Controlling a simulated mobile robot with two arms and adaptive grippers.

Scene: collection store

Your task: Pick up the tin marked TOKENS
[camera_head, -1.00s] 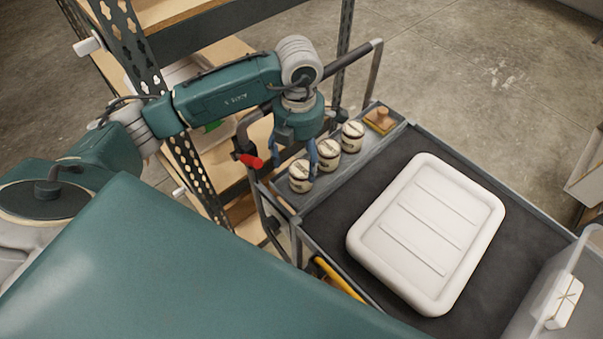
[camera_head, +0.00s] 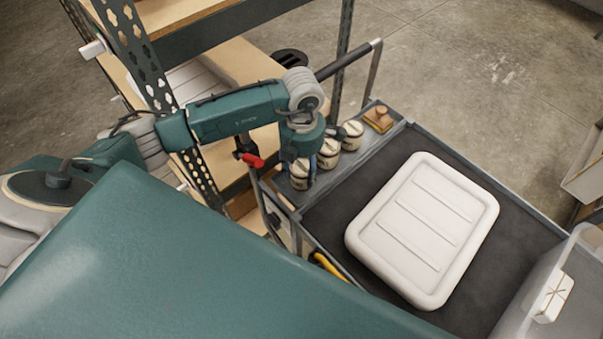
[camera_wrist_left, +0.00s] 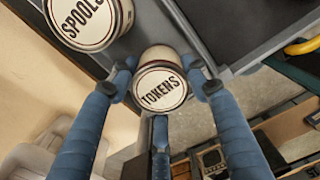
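The tin marked TOKENS (camera_wrist_left: 160,90) is a small cream tin with a dark band and a lettered lid. In the head view the same tin (camera_head: 299,170) stands nearest in a row on the cart's narrow grey ledge. My left gripper (camera_wrist_left: 160,75) has its blue fingers around it, one on each side and a third at the near side. The fingertips are very close to the tin's body, and contact is unclear. In the head view my left gripper (camera_head: 302,165) points down over the tin and partly covers it. My right gripper is not in view.
A shelf rack (camera_head: 135,75) stands left.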

